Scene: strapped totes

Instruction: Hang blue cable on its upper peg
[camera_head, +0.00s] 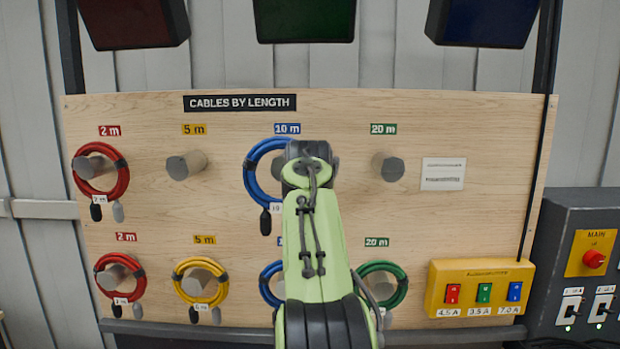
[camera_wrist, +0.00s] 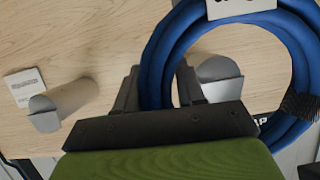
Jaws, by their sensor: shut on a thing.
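The blue cable (camera_head: 252,178) is a strapped coil with a white tag and dark plugs. It is at the upper 10 m place on the board, partly behind my arm. In the wrist view my gripper (camera_wrist: 157,75) is shut on a strand of the blue cable (camera_wrist: 289,40). The grey end of the upper 10 m peg (camera_wrist: 219,72) shows inside the coil's opening. I cannot tell how far the coil sits over the peg. In the head view my arm hides the jaws and most of that peg.
The upper 5 m peg (camera_head: 186,165) and upper 20 m peg (camera_head: 388,168) are bare. A red coil (camera_head: 123,180) hangs upper left. Below hang red, yellow (camera_head: 181,283), another blue (camera_head: 267,283) and green (camera_head: 400,283) coils. A yellow switch box (camera_head: 440,285) is lower right.

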